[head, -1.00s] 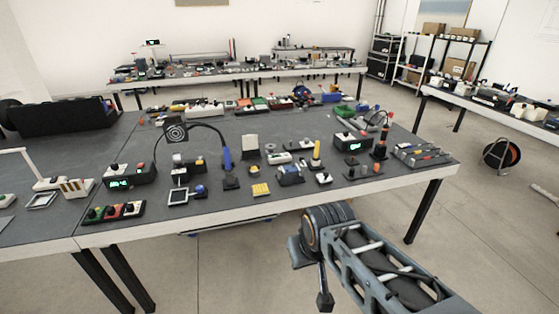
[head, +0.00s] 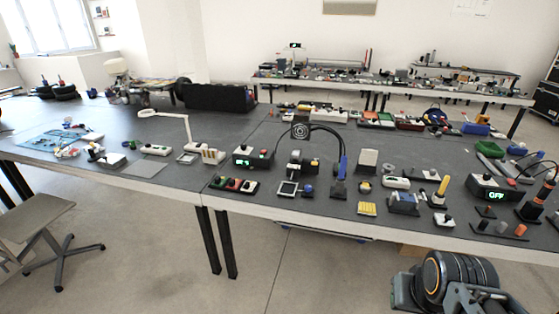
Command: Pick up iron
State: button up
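Two iron-like tools stand on the long dark table. One has a blue handle (head: 343,167) and sits upright in a black stand near the table's middle, with a black cable arching from it to the left. The other is an orange and black tool (head: 541,197) leaning in a black holder at the right end, beside a station reading "OFF" (head: 492,190). I cannot tell which one the task names. My arm shows at the lower right, in front of the table's front edge and apart from both tools. My gripper is outside the picture.
A station with a green display (head: 253,158), a yellow block (head: 367,209) and several small devices crowd the front half. A white lamp (head: 170,118) stands on the left table part. A chair (head: 40,225) is at the far left.

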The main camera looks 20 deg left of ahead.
aim_at(341, 177)
jog(key=u, duration=0.35)
jog(key=i, duration=0.5)
jog(key=u, duration=0.6)
jog(key=i, duration=0.75)
jog(key=z, duration=0.1)
